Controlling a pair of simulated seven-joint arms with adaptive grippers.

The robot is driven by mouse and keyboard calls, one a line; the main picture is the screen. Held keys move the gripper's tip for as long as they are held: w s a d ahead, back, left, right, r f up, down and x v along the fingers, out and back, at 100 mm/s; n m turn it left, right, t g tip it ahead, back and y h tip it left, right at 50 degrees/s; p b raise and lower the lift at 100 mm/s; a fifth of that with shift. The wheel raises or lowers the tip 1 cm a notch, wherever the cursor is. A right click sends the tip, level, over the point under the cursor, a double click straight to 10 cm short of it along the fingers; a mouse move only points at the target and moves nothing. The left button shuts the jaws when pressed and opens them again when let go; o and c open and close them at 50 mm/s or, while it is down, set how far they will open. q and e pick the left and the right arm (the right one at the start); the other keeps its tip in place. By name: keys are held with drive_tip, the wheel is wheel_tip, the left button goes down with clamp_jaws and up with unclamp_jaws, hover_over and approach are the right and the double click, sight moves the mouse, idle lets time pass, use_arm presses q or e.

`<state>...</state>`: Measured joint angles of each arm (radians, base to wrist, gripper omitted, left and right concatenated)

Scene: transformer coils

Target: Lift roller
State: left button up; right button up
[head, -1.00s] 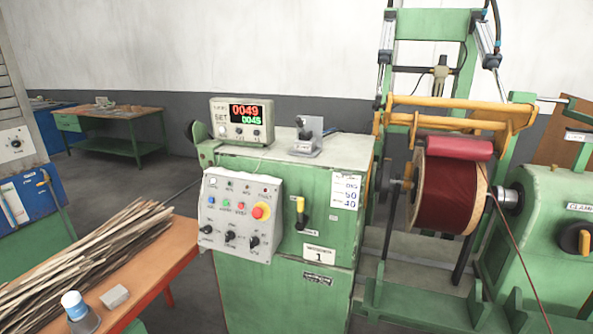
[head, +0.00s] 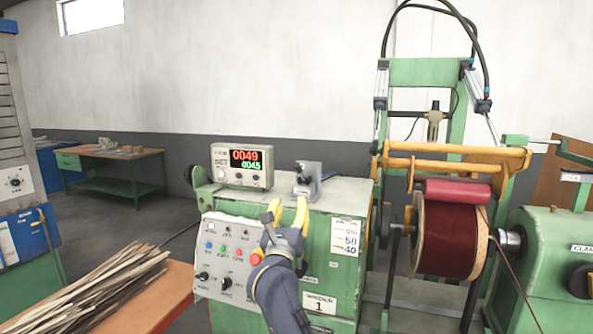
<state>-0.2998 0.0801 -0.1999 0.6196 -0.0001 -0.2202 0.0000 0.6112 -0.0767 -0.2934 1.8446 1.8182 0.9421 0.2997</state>
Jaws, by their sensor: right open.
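The red roller (head: 458,191) lies across the top of the dark red wire coil (head: 448,238), apparently resting on it. It hangs below a yellow frame (head: 440,166) on the green winding machine. My right gripper (head: 288,210) is in front of the green control cabinet, its two yellow fingertips apart, open and empty. It is well to the left of the roller and covers part of the grey control panel (head: 215,262). My left gripper is not in view.
A green housing (head: 545,262) is right of the coil. Wooden strips (head: 92,290) lie on a table at lower left.

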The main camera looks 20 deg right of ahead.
sight(298, 169)
drive_tip(key=x, duration=1.7)
drive_tip(key=shift+w+r, duration=0.1)
drive_tip(key=shift+r, duration=0.1)
clamp_jaws()
